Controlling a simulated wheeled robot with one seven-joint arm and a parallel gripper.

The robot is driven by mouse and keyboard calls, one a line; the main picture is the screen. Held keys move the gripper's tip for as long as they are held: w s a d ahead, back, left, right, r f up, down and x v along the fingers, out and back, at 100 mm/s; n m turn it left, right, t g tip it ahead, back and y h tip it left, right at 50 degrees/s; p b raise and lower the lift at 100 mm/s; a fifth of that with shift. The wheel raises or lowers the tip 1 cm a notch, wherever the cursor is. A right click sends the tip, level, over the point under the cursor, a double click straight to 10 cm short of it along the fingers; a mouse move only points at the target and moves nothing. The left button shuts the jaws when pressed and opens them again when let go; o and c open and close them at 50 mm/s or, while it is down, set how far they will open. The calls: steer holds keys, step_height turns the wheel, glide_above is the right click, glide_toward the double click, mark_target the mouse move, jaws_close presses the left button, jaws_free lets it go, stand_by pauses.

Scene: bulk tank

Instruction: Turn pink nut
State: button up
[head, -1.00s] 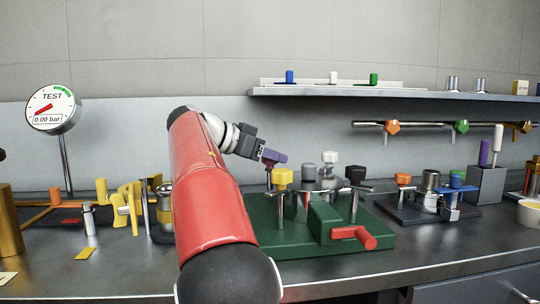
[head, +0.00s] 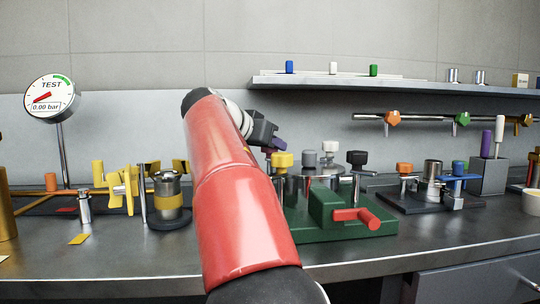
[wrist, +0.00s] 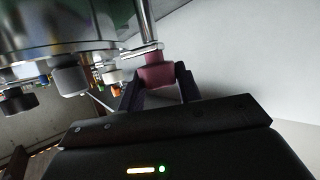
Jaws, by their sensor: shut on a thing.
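In the wrist view the pink nut (wrist: 157,76) sits at the end of a metal rod, against a flat bar. The two dark fingers of my gripper (wrist: 158,88) are shut on it, one on each side. In the head view my gripper (head: 276,143) is behind the yellow-knobbed post of the green fixture (head: 300,228), partly hidden by my red arm. I cannot make out the pink nut clearly in that view.
Yellow (head: 283,160), grey (head: 310,158) and black (head: 357,158) knobs stand close by on the fixture, with a red handle (head: 357,217) at its front. A shelf (head: 400,90) runs above. Yellow-handled hardware (head: 168,195) stands left of my arm.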

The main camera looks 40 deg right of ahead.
steer(key=n+t+y, duration=0.2)
steer(key=n+t, duration=0.2)
steer(key=shift+t, duration=0.3)
steer(key=shift+n+t+y+p, duration=0.35)
steer(key=shift+n+t+y, duration=0.45)
steer(key=shift+n+t, duration=0.3)
steer(key=shift+n, duration=0.3)
steer(key=o, duration=1)
steer(key=shift+c, duration=0.2)
steer(key=v, duration=0.7)
steer(key=shift+s+a+r, duration=0.15)
steer(key=shift+s, duration=0.1)
